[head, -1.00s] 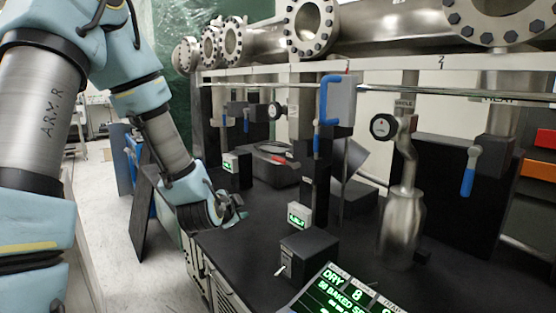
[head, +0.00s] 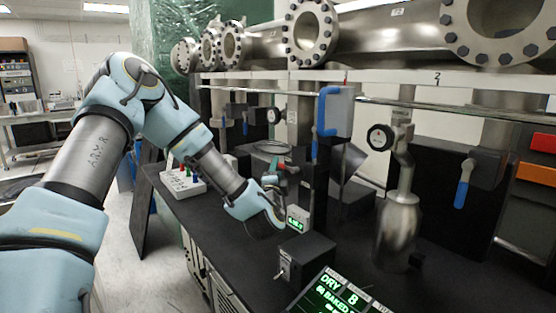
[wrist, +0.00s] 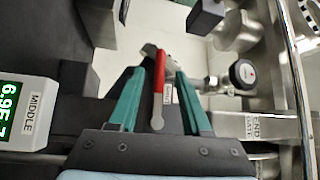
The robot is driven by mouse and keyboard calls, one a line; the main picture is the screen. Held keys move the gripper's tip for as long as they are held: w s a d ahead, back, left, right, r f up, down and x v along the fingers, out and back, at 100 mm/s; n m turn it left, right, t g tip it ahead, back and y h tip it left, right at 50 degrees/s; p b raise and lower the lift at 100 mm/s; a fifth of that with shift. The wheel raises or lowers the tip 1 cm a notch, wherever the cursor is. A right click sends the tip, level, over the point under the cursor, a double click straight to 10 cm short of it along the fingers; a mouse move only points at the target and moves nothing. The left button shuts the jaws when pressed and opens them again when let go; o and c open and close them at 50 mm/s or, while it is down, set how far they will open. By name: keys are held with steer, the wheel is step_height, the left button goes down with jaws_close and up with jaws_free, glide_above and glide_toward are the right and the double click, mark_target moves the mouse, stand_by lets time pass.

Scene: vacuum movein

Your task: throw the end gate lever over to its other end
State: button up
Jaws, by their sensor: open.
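The end gate lever (wrist: 158,85) has a red handle with a grey rounded end and shows in the middle of the wrist view. In the head view my gripper (head: 276,180) reaches over the bench toward the back posts, and the lever is mostly hidden there.
A readout box marked MIDDLE (wrist: 28,112) stands left in the wrist view; a dial gauge (wrist: 243,72) is at right. In the head view a blue-handled valve (head: 463,184) hangs at right. A small black box (head: 306,257) and a display (head: 335,292) stand on the bench.

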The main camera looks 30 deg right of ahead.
steer(key=shift+p+x, duration=0.5)
steer(key=shift+x, duration=1.4)
steer(key=shift+c, duration=0.3)
jaws_close()
